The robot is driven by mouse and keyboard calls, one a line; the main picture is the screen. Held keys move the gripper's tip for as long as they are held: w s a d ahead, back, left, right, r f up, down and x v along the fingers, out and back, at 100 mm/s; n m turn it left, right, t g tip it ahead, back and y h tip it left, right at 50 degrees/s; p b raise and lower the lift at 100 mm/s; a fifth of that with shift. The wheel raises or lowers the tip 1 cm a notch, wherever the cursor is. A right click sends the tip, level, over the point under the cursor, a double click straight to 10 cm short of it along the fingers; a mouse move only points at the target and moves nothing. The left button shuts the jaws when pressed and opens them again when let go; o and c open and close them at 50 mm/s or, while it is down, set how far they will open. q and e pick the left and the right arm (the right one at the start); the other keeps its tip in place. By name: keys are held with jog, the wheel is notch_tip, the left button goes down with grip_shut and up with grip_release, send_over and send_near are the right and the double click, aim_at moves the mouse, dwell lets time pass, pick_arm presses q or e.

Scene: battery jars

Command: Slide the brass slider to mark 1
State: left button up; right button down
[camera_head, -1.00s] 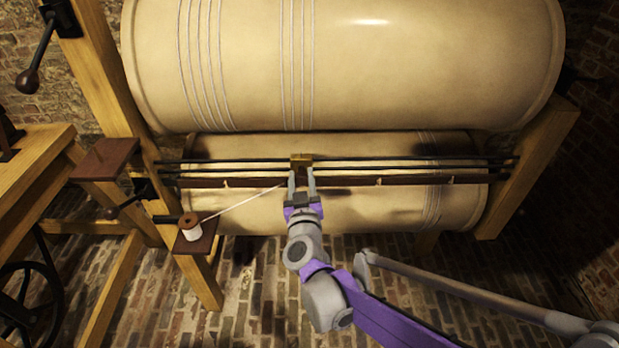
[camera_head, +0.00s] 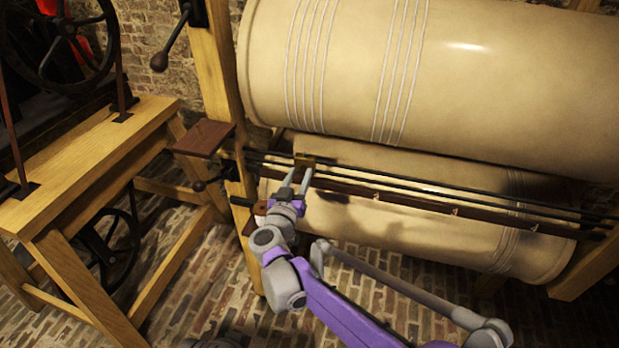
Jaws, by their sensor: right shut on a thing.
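The brass slider (camera_head: 304,159) sits on the dark rods (camera_head: 430,187) in front of the lower cream drum, near their left end. My right gripper (camera_head: 298,178) reaches up from below, its fingers shut on the slider's lower part. Below the rods runs a dark red rail (camera_head: 415,203) with small pale marks. Three marks show right of the slider, one of them here (camera_head: 376,195). Any mark behind the gripper is hidden, and no numbers can be read.
A large cream drum (camera_head: 480,80) with wire turns hangs above the rods. A wooden post (camera_head: 215,90) with a brown shelf (camera_head: 204,138) stands close left of the slider. A wooden bench (camera_head: 90,160) is farther left. My arm mostly hides the spool's place.

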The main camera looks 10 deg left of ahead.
jog(key=shift+a, duration=0.25)
jog(key=c, duration=0.9)
grip_release()
jog(key=o, duration=0.4)
jog(key=shift+a, duration=0.15)
jog(key=shift+o, duration=0.2)
jog(key=s, duration=1)
jog(key=shift+s+a+p, duration=0.15)
jog(key=shift+s+p, duration=0.25)
jog(key=shift+p, duration=0.05)
